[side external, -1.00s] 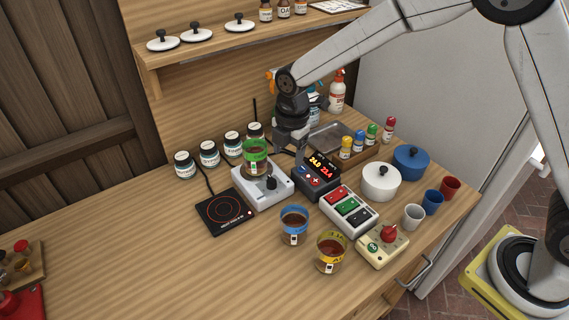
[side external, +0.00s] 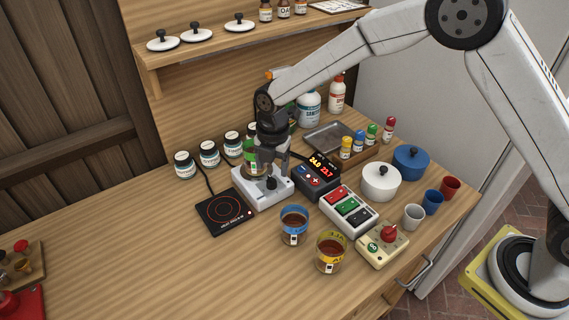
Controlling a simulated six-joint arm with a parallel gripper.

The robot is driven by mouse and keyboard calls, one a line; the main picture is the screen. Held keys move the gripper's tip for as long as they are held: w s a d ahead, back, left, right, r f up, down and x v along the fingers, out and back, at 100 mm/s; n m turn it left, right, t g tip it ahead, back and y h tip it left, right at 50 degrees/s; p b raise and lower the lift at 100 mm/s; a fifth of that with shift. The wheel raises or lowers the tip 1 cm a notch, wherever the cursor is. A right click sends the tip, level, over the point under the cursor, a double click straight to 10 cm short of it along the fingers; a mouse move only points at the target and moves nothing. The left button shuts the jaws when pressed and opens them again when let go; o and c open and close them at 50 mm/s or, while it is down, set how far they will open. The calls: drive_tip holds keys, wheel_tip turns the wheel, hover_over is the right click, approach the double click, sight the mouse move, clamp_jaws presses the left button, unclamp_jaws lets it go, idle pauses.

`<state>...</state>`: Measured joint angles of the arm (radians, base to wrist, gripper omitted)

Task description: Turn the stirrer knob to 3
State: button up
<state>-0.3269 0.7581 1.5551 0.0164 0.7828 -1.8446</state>
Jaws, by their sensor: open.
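The stirrer (side external: 275,197) is a pale grey box in the middle of the bench. Its dark knob (side external: 271,183) is on the front of the top face; the setting it points to is too small to read. A glass beaker with a green band (side external: 249,160) stands on the stirrer's plate, partly hidden by my gripper. My gripper (side external: 269,170) points down over the stirrer, open, with its fingers just above or close behind the knob. I cannot tell whether they touch it.
A black hot plate (side external: 227,211) lies to the left. A dark controller with a lit display (side external: 318,177) stands close on the right. Beakers with a blue band (side external: 294,227) and a yellow band (side external: 331,253) stand in front.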

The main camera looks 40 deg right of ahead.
sight(272, 178)
drive_tip(key=shift+w+f, duration=0.1)
drive_tip(key=shift+f, duration=2.3)
clamp_jaws()
